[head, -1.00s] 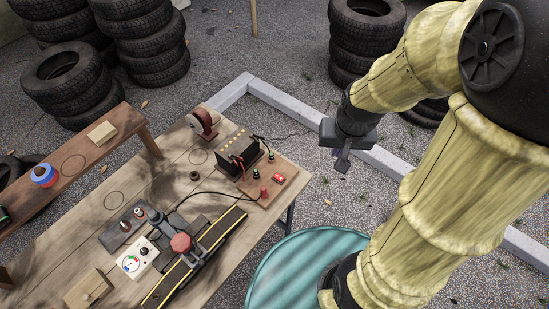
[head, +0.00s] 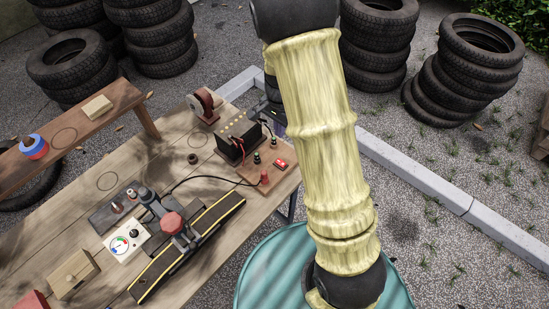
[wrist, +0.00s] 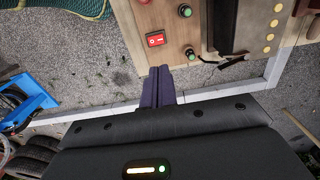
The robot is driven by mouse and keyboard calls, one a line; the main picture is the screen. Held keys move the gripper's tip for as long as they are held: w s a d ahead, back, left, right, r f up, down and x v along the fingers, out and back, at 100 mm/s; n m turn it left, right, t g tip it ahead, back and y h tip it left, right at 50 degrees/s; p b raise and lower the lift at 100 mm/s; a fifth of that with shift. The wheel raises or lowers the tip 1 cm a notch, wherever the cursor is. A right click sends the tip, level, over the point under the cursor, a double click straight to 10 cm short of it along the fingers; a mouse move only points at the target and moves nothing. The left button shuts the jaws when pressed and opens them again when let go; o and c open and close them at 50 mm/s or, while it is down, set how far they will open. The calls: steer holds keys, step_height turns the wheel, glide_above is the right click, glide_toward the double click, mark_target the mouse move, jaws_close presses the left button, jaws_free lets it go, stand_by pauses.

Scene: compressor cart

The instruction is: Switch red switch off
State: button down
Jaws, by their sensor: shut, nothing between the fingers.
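The red switch (head: 281,163) sits on a small wooden board (head: 250,174) at the right end of the workbench. A gap shows between the fingertips and the switch. In the head view my arm hides most of the gripper; a bit of it shows behind the arm, right of the black battery.
A teal drum (head: 262,270) stands in front. Tyre stacks (head: 376,45) are behind.

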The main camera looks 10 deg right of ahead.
mark_target(279, 161)
steer(key=shift+d, duration=0.1)
step_height(279, 161, down, 14)
steer(key=shift+r+p, duration=0.15)
steer(key=shift+p, duration=0.9)
